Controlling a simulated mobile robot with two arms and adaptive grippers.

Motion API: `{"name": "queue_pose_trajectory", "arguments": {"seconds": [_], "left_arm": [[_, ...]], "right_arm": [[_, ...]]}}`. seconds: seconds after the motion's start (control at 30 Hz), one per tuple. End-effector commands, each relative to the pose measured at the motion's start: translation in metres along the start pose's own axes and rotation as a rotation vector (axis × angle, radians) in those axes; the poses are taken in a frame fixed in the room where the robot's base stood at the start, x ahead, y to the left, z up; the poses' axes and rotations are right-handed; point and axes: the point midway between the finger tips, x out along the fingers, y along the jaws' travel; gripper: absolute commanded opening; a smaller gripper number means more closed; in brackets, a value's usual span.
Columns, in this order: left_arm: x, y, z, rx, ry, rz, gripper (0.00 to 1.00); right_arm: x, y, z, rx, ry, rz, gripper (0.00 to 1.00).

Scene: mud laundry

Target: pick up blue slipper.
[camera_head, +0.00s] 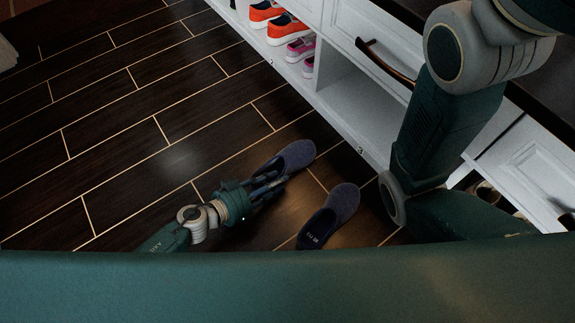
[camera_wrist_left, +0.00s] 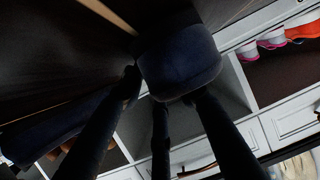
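One dark blue slipper (camera_head: 297,156) is on the dark wood floor, its rounded end toward the white cabinet. A matching slipper (camera_head: 341,203) lies to its right, nearer my body. My left gripper (camera_head: 266,181) is low at the near end of the first slipper, its fingers overlapping it. In the left wrist view the slipper (camera_wrist_left: 180,62) is at the fingertips, with dark fingers spread along its lower edge and side. Whether they grip it or only touch it is not clear. My right arm shows at the right, but its gripper is out of view.
A white cabinet (camera_head: 345,93) with open shelves runs along the right. Orange shoes (camera_head: 287,28) and pink shoes (camera_head: 301,48) sit in it. A drawer has a brown handle (camera_head: 385,62). The floor (camera_head: 110,120) to the left is clear.

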Motion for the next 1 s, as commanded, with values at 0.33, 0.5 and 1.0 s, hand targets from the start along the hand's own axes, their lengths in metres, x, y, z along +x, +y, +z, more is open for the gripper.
{"name": "queue_pose_trajectory", "arguments": {"seconds": [0.33,0.5,1.0], "left_arm": [[0.002,0.0,0.0,0.0,-0.001,0.0,0.13],[0.002,0.0,0.0,0.0,-0.001,0.0,0.0],[-0.003,0.0,-0.012,0.0,0.001,0.0,0.0]], "right_arm": [[-0.001,0.0,0.0,0.0,0.0,0.0,0.0],[-0.001,0.0,-0.001,0.0,0.001,-0.001,0.0],[0.01,0.002,0.003,0.0,0.0,0.0,0.0]]}}
